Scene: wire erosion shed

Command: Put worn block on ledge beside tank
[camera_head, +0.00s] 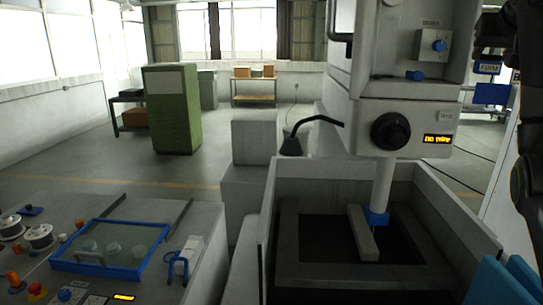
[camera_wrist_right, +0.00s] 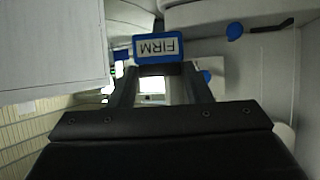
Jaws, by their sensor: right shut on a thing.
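My right gripper (camera_head: 487,50) is high at the upper right of the head view, partly cut off and dark. It is shut on a blue piece with a white label (camera_head: 488,68). The grey open tank (camera_head: 262,235) stands below and left of the gripper, with a dark inside. A grey ledge (camera_head: 242,262) runs along its left side. My left gripper is not in view.
The machine head (camera_head: 400,125) with a black knob hangs over the tank. A black lamp (camera_head: 292,143) leans at its left. A bench with a blue frame (camera_head: 100,268), spools and knobs fills the lower left. A green cabinet (camera_head: 172,108) stands behind on open floor.

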